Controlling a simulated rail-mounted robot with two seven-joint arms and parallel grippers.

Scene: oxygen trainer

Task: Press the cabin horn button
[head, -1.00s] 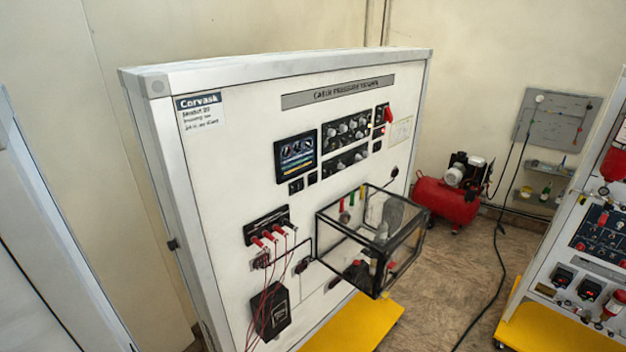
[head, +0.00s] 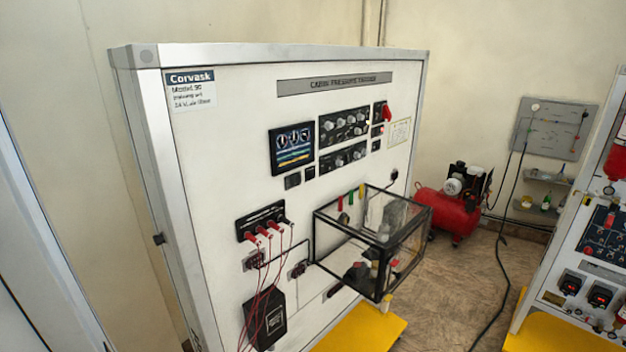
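The cabin pressure trainer panel (head: 230,150) stands upright in the middle of the head view. It carries a gauge display (head: 292,147), two dark knob modules (head: 344,127) and a few small dark switches (head: 292,181) below the display. A red lever or guard (head: 387,114) sits at the panel's upper right, beside small dark buttons (head: 377,131). The lettering is too small to read, so I cannot tell which control is the cabin horn button. Neither of my grippers is in view.
A clear box with a black frame (head: 430,235) juts out from the panel's lower right. Red leads (head: 268,285) hang at its lower left. The yellow base (head: 365,330) sticks out in front. A red compressor (head: 452,212) stands behind, and another trainer (head: 570,265) at the right. Floor between is open, crossed by a black cable.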

